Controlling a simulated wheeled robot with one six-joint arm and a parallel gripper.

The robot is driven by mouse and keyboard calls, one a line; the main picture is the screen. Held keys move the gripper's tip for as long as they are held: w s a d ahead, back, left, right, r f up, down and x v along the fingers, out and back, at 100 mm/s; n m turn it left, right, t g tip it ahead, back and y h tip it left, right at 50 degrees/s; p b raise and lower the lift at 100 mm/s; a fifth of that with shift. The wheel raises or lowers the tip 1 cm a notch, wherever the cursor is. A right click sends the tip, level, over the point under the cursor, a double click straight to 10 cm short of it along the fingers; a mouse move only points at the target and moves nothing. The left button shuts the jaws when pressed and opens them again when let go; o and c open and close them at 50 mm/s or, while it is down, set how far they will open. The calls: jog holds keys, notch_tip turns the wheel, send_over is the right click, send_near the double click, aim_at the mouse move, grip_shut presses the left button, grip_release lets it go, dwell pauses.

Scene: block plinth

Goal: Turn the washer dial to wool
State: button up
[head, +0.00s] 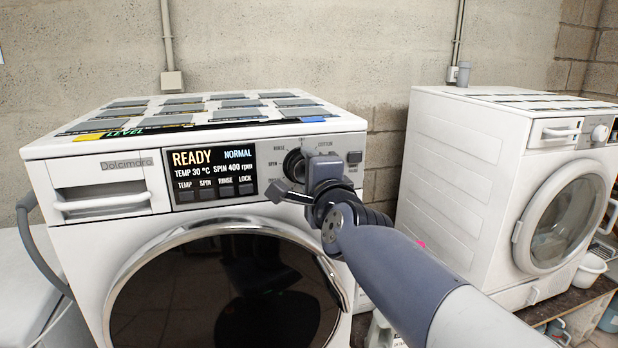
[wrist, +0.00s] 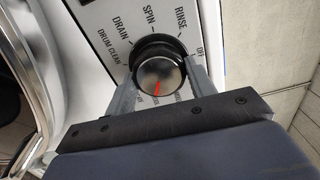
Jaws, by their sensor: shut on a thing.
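The washer (head: 240,200) is white, with a round door and a lit display (head: 213,170) reading READY, NORMAL, TEMP 30 °C, SPIN 400 rpm. Its dial (head: 293,163) is on the panel right of the display, partly behind my gripper (head: 298,178). In the wrist view the dial (wrist: 160,72) has a black rim, a silver face and a red mark pointing down toward my gripper's body. My gripper's fingers (wrist: 164,80) are shut on the dial, one on each side. DRUM CLEAN, DRAIN, SPIN and RINSE are readable around it. Labels nearer my gripper are covered or cut off; I cannot read wool.
A second white washer (head: 470,170) stands to the right, with a gap between the two. A detergent drawer (head: 103,197) is at the left of the first washer's panel. A concrete wall (head: 300,50) is behind. A white basket (head: 592,265) sits at the right.

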dwell(0.5)
jog(key=o, duration=1)
jog(key=shift+s, duration=0.1)
jog(key=shift+p+v, duration=1.6)
jog(key=shift+v, duration=3.7)
jog(key=shift+b+x, duration=1.55)
jog(key=shift+x, duration=3.85)
jog(key=shift+d, duration=0.1)
